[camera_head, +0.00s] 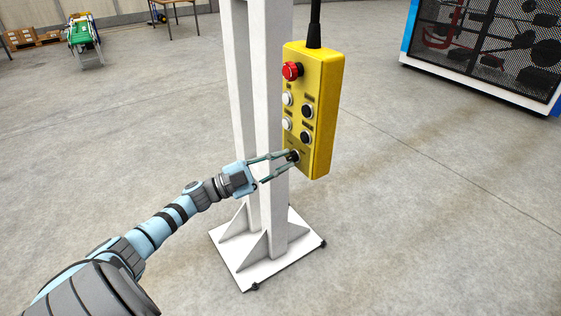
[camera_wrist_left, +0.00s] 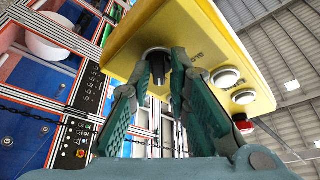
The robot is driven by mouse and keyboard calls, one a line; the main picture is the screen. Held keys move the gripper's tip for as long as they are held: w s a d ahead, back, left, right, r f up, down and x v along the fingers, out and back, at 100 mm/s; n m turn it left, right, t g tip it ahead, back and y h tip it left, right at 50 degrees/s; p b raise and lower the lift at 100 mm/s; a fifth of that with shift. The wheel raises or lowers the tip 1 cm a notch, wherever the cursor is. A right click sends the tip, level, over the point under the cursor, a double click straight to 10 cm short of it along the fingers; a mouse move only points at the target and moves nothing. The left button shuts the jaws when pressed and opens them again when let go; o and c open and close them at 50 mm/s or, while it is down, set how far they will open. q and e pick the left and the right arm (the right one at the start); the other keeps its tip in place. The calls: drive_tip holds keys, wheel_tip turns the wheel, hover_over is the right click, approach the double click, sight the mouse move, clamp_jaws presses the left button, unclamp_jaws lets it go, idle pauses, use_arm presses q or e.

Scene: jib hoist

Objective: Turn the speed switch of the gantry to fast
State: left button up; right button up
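The yellow control pendant (camera_head: 314,110) hangs from a black cable in front of a white post. The speed switch (camera_head: 293,156) is the black rotary knob at the bottom of its button face. The knob also shows in the left wrist view (camera_wrist_left: 158,68), with small lettering beside it that I cannot read. My left gripper (camera_head: 290,157) reaches the knob from the left. Its two fingertips (camera_wrist_left: 160,70) lie close on either side of the knob, and it looks shut on it. The fingers partly hide the knob and its markings, so its setting is unclear. My right gripper is not in view.
Above the switch are white buttons (camera_head: 287,99), black buttons (camera_head: 306,111) and a red emergency stop (camera_head: 291,71). The white post (camera_head: 266,130) stands close behind the gripper on a floor plate (camera_head: 240,276). A mesh-fronted cabinet (camera_head: 480,88) is at the upper right.

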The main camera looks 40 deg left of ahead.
use_arm(q)
drive_tip(key=shift+o, duration=0.5)
drive_tip(key=shift+f, duration=0.1)
drive_tip(key=shift+s+a+f, duration=0.15)
drive_tip(key=shift+s+a, duration=0.05)
drive_tip(key=shift+s, duration=0.1)
drive_tip(key=v, duration=1.1)
drive_tip(key=shift+s+a, duration=0.1)
